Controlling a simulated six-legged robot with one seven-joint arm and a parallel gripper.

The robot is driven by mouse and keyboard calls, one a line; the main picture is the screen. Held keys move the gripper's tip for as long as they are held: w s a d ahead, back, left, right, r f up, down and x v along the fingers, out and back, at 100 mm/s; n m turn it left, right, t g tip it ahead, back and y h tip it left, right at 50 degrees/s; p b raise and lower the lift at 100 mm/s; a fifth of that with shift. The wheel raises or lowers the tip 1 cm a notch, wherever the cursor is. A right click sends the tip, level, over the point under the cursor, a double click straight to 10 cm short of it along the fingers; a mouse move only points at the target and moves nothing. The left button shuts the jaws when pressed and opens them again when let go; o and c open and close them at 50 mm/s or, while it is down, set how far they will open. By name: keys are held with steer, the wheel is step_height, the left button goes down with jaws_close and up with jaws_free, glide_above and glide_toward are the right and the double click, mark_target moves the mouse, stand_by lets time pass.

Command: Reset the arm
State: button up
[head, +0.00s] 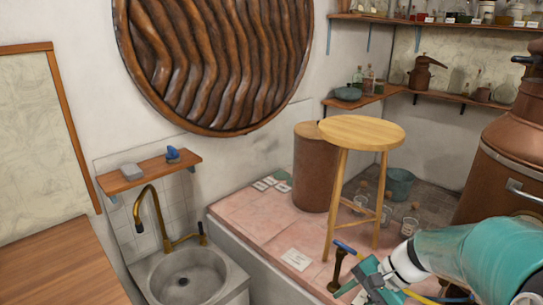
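My arm reaches in from the lower right, with a teal sleeve and a white wrist. My gripper (366,281) is at its end, near the bottom edge and in front of the pink tiled platform. It is small and partly cut off by the frame, so I cannot tell whether its fingers are open or shut. I see no object clearly held in it. A dark brass pipe with a blue lever (345,247) shows right beside it; I cannot tell whether they touch.
A round wooden stool (361,132) stands on the pink platform (245,226), beside a brown cylinder (316,170). A large copper vessel (505,150) is close at right. A sink (190,278) with a brass tap (160,222) is lower left. A wooden surface (55,270) lies at far left.

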steer(key=s+a+r+n+t+h, duration=0.2)
steer(key=s+r+n+t+h, duration=0.2)
steer(key=s+r+n+h, duration=0.3)
steer(key=s+r+n, duration=0.2)
steer(key=s+r, duration=0.2)
steer(key=shift+s+t, duration=0.25)
steer(key=shift+t, duration=0.15)
steer(key=shift+d, duration=0.15)
